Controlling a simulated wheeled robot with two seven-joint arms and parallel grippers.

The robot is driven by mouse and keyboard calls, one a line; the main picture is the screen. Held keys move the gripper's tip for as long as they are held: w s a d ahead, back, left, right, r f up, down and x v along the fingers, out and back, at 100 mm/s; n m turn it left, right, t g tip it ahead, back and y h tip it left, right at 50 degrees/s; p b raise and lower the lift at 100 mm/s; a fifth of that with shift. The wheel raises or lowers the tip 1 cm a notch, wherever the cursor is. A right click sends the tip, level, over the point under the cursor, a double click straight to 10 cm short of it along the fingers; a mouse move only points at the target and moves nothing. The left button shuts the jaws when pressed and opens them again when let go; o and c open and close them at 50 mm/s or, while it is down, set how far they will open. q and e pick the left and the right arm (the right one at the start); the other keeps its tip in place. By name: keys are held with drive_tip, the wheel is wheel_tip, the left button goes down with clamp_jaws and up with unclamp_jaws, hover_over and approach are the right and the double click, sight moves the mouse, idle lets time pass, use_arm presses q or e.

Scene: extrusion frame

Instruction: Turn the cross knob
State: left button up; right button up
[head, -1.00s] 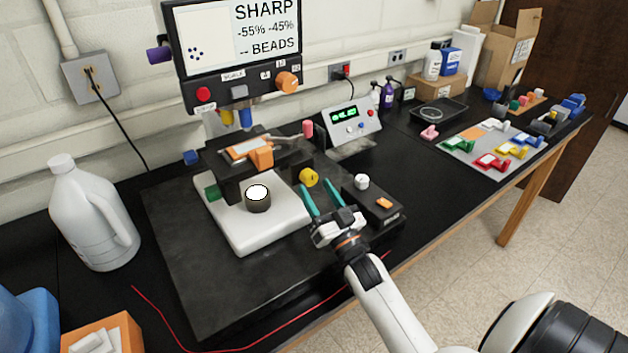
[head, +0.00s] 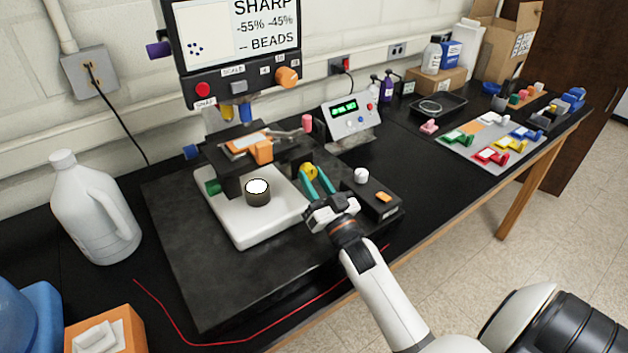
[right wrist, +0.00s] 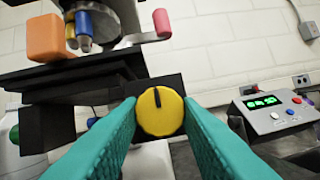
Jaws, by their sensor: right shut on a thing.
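A round yellow knob (head: 309,171), which appears to be the cross knob, sits on the right side of the dark microscope stage (head: 228,175). In the right wrist view the yellow knob (right wrist: 160,118) faces the camera, with a dark pointer mark near the top of its face. My right gripper (head: 318,182) has teal fingers, one on each side of the knob. It also shows in the right wrist view (right wrist: 159,112), shut on the knob. My left gripper is not in view.
A white base (head: 270,225) with a round lamp (head: 257,192) lies under the stage. A dark control box (head: 378,205) with a white knob (head: 361,175) stands close right of the gripper. A screen (head: 235,35) is above, and a white jug (head: 88,215) stands left.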

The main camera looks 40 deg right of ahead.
drive_tip(key=shift+n, duration=0.5)
drive_tip(key=n+y, duration=0.2)
drive_tip(key=n, duration=0.1)
drive_tip(key=shift+d, duration=0.15)
drive_tip(key=n+y, duration=0.1)
drive_tip(key=n, duration=0.1)
drive_tip(key=n+y, duration=0.2)
drive_tip(key=n, duration=0.1)
drive_tip(key=shift+d+n, duration=0.15)
drive_tip(key=shift+n, duration=0.15)
drive_tip(key=n+g+y, duration=0.1)
drive_tip(key=n, duration=0.1)
drive_tip(key=n+y, duration=0.1)
drive_tip(key=n, duration=0.1)
drive_tip(key=shift+d+r+n+g, duration=0.1)
drive_tip(key=shift+r+n+g, duration=0.05)
drive_tip(key=shift+n+g, duration=0.25)
drive_tip(key=shift+n+g+y+p, duration=0.45)
drive_tip(key=shift+n+g+y, duration=0.2)
drive_tip(key=shift+n, duration=1.45)
drive_tip(key=o, duration=1)
drive_tip(key=shift+c, duration=0.2)
drive_tip(key=shift+d, duration=0.1)
